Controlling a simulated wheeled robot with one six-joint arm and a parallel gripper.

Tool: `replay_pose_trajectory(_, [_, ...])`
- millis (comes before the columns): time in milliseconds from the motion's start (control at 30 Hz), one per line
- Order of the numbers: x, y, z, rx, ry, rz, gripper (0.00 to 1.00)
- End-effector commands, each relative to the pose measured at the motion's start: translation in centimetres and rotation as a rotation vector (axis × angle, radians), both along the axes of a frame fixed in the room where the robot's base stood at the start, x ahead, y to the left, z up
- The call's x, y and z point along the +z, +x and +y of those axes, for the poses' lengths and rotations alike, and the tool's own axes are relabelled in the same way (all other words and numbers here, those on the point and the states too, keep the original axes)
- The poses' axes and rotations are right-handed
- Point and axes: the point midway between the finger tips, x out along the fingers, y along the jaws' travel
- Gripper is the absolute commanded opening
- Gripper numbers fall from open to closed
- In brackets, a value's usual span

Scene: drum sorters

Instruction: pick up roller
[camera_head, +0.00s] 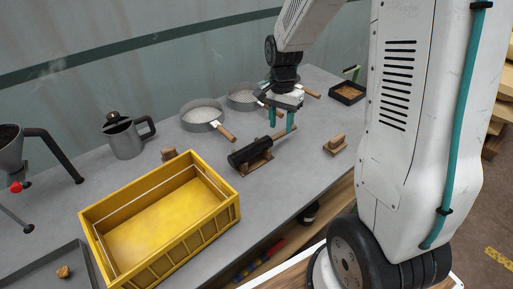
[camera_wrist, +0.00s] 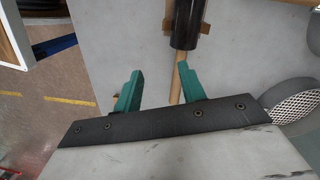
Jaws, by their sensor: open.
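The roller is a black cylinder (camera_head: 248,152) with a wooden handle (camera_head: 284,133), resting on a wooden cradle on the grey table. My gripper (camera_head: 281,123) is open and empty, pointing down by the handle at the roller's far right end. In the wrist view the roller's black body (camera_wrist: 186,25) is at the top. Its handle (camera_wrist: 176,82) runs down towards the gap between my green fingers (camera_wrist: 160,76), close to the right finger. I cannot tell how far above the handle the fingertips are.
A yellow crate (camera_head: 235,206) stands left of the roller. Two round sieves (camera_head: 203,116) lie behind, one near my gripper. A small wooden block (camera_head: 335,144) sits to the right. A metal jug (camera_head: 124,139) and a black tray (camera_head: 347,98) stand farther off.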

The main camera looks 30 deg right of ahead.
Motion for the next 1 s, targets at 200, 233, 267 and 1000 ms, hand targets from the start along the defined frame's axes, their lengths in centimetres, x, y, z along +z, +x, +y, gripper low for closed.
replay_pose_trajectory(200, [0.5,3.0,-0.6,-0.236,-0.035,-0.095,0.41])
replay_pose_trajectory(233, [0.4,3.1,-0.6,-0.253,-0.036,-0.098,0.41])
replay_pose_trajectory(267, [0.4,3.1,-0.6,-0.267,-0.036,-0.1,0.41])
replay_pose_trajectory(1000, [-7.4,3.0,-1.2,-0.283,-0.038,-0.098,0.41])
